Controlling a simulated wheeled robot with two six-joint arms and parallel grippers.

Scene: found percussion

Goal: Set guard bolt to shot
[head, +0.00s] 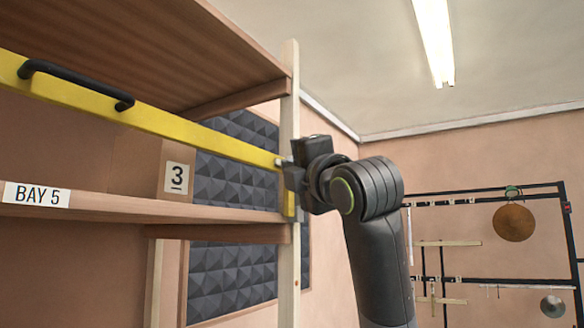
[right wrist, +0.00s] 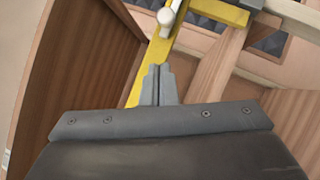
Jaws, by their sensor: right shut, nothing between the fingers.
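A yellow guard bar (head: 145,117) with a black handle (head: 75,82) runs across the front of the wooden shelf bay to its right post. In the right wrist view, a pale rounded knob (right wrist: 166,17), apparently the guard bolt, sits on the yellow metal (right wrist: 160,48). My right gripper (head: 287,172) is at the bar's right end, by the post. Its closed fingers (right wrist: 158,80) hold nothing and point at the knob, with a small gap showing between them in the picture. I cannot tell the bolt's position. My left gripper is out of view.
The wooden post (head: 289,90) stands beside my gripper. A black rack with a gong (head: 514,222) stands at the right.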

